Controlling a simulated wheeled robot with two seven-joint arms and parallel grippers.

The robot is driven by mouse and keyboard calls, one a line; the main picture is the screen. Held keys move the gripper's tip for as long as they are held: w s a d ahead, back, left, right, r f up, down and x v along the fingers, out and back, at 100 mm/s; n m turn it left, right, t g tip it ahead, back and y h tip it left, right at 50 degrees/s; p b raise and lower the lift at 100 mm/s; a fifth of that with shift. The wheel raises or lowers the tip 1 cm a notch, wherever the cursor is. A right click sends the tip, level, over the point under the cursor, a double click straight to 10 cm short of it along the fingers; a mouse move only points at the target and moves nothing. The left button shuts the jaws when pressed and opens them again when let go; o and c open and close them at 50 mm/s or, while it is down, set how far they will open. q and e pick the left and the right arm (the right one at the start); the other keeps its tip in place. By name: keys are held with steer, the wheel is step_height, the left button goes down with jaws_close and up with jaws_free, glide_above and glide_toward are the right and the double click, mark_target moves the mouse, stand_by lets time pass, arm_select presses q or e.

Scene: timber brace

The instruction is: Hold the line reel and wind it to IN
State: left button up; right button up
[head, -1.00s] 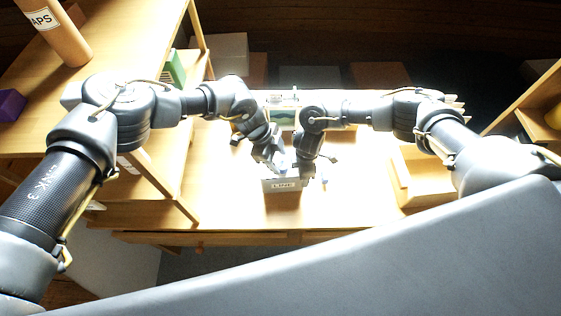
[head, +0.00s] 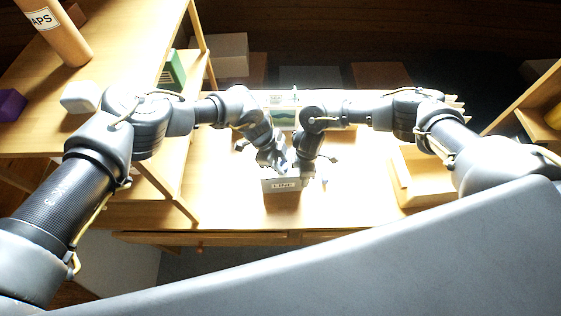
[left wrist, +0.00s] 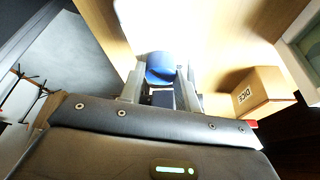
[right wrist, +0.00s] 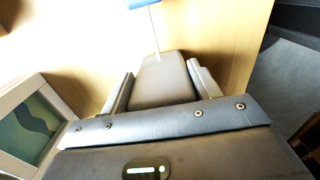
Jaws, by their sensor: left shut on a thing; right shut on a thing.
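The line reel (head: 284,185), with a "LINE" label on its front, stands on the bright wooden table. My left gripper (head: 276,162) is at its upper left side. In the left wrist view a blue knob (left wrist: 161,66) sits at the fingertips of my left gripper (left wrist: 160,86), which is shut on it. My right gripper (head: 302,168) is at the reel's upper right. In the right wrist view its fingers are shut on the grey reel body (right wrist: 165,78), with a thin rod rising toward the blue knob (right wrist: 143,3). No IN mark is readable.
A wooden tray (head: 420,180) is at the right. A shelf with a cardboard tube (head: 58,33) and a white box (head: 80,97) is at the left.

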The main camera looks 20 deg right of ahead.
arm_select(q)
steer(key=shift+m+g, duration=0.3)
steer(key=shift+m, duration=0.5)
steer(key=o, duration=1)
steer(key=shift+r, duration=0.1)
steer(key=v, duration=1.1)
steer(key=shift+r, duration=0.45)
